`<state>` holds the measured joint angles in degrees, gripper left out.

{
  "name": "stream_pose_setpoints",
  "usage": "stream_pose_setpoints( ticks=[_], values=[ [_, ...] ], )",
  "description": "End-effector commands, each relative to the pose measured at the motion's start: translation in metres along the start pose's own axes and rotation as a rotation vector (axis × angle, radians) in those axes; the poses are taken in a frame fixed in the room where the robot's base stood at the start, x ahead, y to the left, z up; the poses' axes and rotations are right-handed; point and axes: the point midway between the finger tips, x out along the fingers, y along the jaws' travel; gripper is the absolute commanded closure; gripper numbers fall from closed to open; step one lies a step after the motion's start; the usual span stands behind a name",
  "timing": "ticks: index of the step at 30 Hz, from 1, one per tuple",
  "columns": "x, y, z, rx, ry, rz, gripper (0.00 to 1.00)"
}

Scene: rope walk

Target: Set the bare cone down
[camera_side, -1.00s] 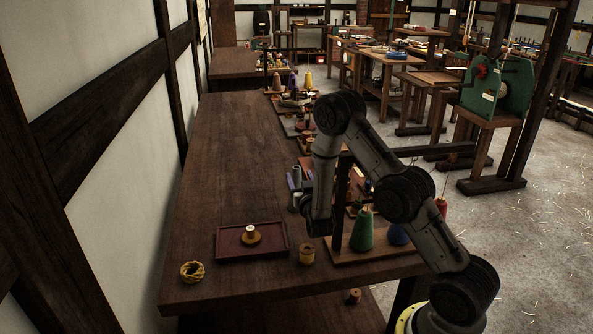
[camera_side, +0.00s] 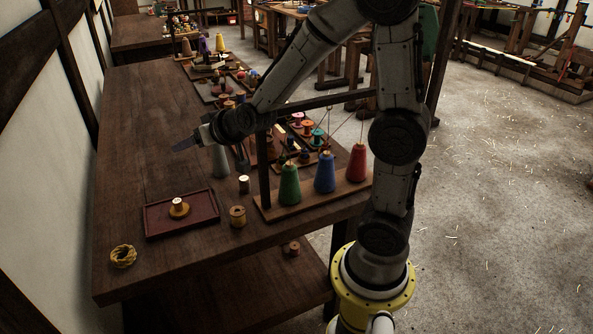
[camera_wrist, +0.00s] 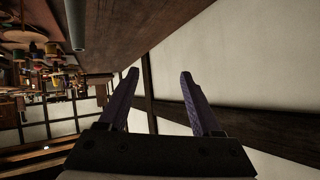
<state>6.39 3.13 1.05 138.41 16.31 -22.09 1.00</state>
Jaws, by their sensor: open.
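The bare grey cone (camera_side: 220,161) stands upright on the dark wooden table, just below my wrist in the side view. A grey rounded piece at the top of the wrist view (camera_wrist: 78,25) looks like the same cone. My gripper (camera_side: 183,145) is to the left of the cone's top and higher in the picture, its jaws pointing left. In the wrist view my gripper (camera_wrist: 160,74) has its two purple fingers apart with nothing between them. I cannot tell how far it is above the table.
A red tray (camera_side: 153,222) holds a small spool (camera_side: 179,206). Nearby are a wooden spool (camera_side: 238,216), a dark spool (camera_side: 244,184) and a yellow coil (camera_side: 123,256). A rack carries green (camera_side: 290,186), blue (camera_side: 325,174) and red (camera_side: 358,164) cones. The table's left is clear.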

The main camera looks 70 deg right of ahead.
Motion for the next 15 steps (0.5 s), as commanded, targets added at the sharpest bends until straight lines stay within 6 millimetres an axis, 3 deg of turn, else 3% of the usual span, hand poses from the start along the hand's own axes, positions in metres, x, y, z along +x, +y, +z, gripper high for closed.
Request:
stream_pose_setpoints(
  ticks=[1,3,7,12,15],
  values=[
    [-0.024,-0.011,0.000,-0.024,-0.037,-0.037,0.34],
    [-0.054,-0.020,0.010,-0.066,-0.110,-0.076,0.34],
    [-0.113,-0.027,0.034,-0.155,-0.241,-0.124,0.34],
    [-0.188,-0.014,0.072,-0.276,-0.397,-0.139,0.34],
    [-0.220,-0.001,0.091,-0.330,-0.465,-0.131,0.34]
  ],
)
